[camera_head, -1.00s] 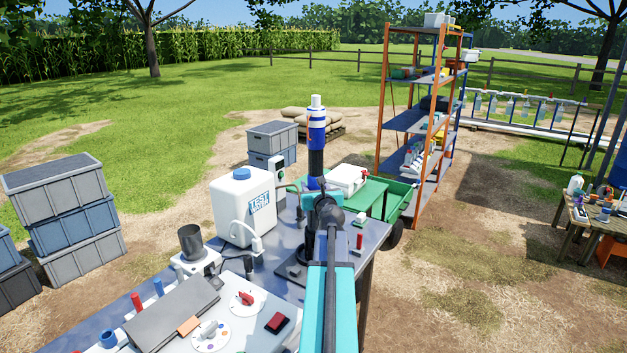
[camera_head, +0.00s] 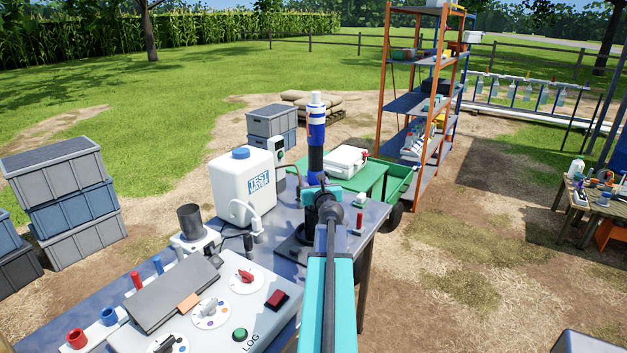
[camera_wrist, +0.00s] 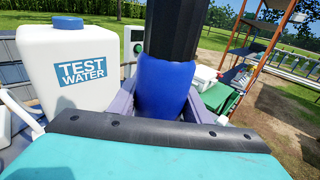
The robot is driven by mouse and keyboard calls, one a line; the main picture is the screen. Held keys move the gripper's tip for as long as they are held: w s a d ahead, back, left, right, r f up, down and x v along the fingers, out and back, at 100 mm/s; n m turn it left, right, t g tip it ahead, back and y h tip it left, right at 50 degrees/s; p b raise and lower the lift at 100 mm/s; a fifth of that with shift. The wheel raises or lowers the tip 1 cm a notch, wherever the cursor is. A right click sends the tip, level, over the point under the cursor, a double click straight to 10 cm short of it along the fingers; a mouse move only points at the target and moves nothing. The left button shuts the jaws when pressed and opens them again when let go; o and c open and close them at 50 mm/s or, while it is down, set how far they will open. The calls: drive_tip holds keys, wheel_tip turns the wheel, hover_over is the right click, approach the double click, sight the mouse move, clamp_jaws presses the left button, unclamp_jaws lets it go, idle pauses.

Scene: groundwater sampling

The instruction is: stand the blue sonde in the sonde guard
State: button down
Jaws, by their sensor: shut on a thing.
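The blue sonde (camera_head: 317,132) stands upright in my gripper (camera_head: 318,186). It has a white top, a blue upper band, a black middle and a blue lower part. In the wrist view my gripper (camera_wrist: 163,105) has a grey jaw on each side of the blue lower part of the sonde (camera_wrist: 163,80); the sonde's lower end is hidden by my wrist. A dark round shape on a dark plate (camera_head: 288,249) on the table, below my gripper, may be the sonde guard. My arm hides much of it, and I cannot tell whether the sonde touches it.
A white test water jug (camera_head: 240,185) stands left of the sonde. A dark cup (camera_head: 190,219) and a panel with dials (camera_head: 255,300) are nearer on the table (camera_head: 375,225). A green cart (camera_head: 372,188) and orange shelf (camera_head: 385,80) stand behind.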

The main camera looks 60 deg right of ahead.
drive_tip(key=shift+f+b, duration=0.7)
drive_tip(key=shift+f, duration=1.2)
drive_tip(key=c, duration=1)
unclamp_jaws()
drive_tip(key=shift+f, duration=0.15)
